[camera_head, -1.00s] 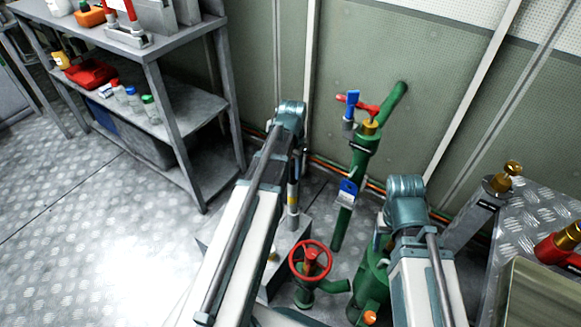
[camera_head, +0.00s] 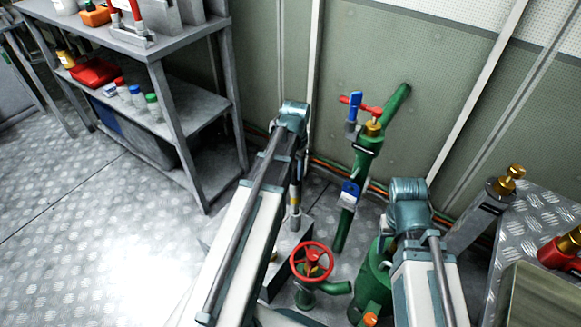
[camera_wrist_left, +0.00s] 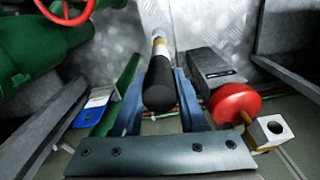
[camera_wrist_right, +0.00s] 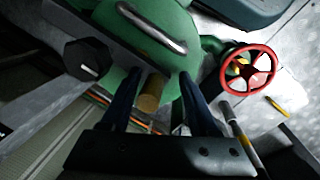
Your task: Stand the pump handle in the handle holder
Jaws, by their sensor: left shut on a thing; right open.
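My left gripper (camera_wrist_left: 160,75) is shut on the pump handle, at its black grip (camera_wrist_left: 160,88). The handle's pale rod with a yellow band extends beyond the grip. In the head view the handle (camera_head: 295,196) hangs roughly upright below my left wrist, above a grey box on the floor. A pale square block with a round hole (camera_wrist_left: 270,131) shows beside a red disc in the left wrist view; I cannot tell whether it is the handle holder. My right gripper (camera_wrist_right: 158,82) is open near a green tank, a brass-coloured stub showing between its fingers.
A red handwheel (camera_head: 312,262) stands between my arms. A green pipe with a red lever (camera_head: 365,106) rises against the wall. A grey shelf unit (camera_head: 180,125) stands left; a metal bench (camera_head: 540,215) stands right. The left floor is clear.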

